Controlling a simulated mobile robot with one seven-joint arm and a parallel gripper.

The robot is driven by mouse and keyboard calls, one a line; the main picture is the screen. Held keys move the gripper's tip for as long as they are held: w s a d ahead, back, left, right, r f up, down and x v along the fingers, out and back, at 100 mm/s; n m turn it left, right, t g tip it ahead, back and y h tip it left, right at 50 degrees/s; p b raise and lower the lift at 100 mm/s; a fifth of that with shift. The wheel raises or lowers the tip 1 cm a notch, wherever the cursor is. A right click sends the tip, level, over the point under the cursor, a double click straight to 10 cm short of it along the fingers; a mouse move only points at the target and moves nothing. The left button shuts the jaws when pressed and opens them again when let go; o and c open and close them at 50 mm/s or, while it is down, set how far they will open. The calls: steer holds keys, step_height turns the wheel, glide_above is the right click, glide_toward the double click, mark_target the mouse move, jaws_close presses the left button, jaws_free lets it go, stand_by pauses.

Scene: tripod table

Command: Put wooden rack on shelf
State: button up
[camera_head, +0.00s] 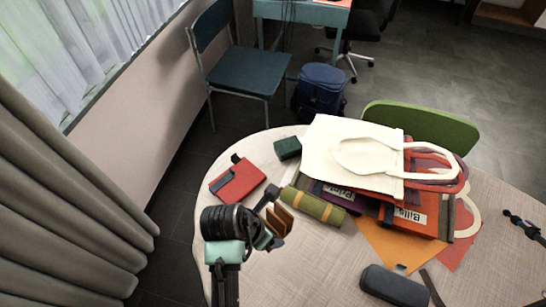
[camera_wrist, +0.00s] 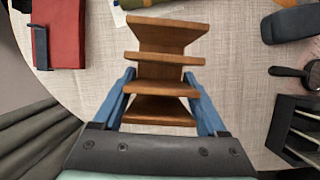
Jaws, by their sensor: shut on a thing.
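The wooden rack (camera_wrist: 165,60) is a small brown piece with several tiers. In the wrist view it sits between the two blue fingers of my gripper (camera_wrist: 160,76), which is shut on it. In the head view the rack (camera_head: 284,216) shows at the end of my gripper (camera_head: 269,214), over the left part of the round table, next to the olive roll. I cannot tell from these views how far its underside is from the table. A brown open shelf (camera_head: 505,14) is cut off at the far top right of the head view.
The pale table (camera_head: 300,275) carries a red notebook (camera_head: 237,181), olive roll (camera_head: 313,206), dark green box (camera_head: 287,148), white tote bag (camera_head: 350,150) and grey case (camera_head: 394,286). A black compartmented unit (camera_wrist: 298,132) is at the wrist view's lower right. Chairs stand beyond.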

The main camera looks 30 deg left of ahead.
steer(key=shift+s+a+f+n+y, duration=0.15)
steer(key=shift+s+a+f+n, duration=0.1)
steer(key=shift+s+a+n, duration=0.2)
steer(key=shift+s+a+f+n+y, duration=0.15)
steer(key=shift+s+a+f+n, duration=0.15)
steer(key=shift+a, duration=0.2)
step_height(320, 180, down, 5)
steer(key=shift+f+b, duration=0.15)
steer(key=shift+b, duration=0.2)
steer(key=shift+f, duration=2)
steer(key=shift+f+b, duration=0.2)
steer(key=shift+b, duration=0.1)
steer(key=o, duration=1.4)
steer(key=shift+o, duration=0.2)
steer(key=shift+r, duration=0.1)
steer(key=p+v, duration=0.2)
steer(key=v, duration=1)
steer(key=shift+s, duration=0.2)
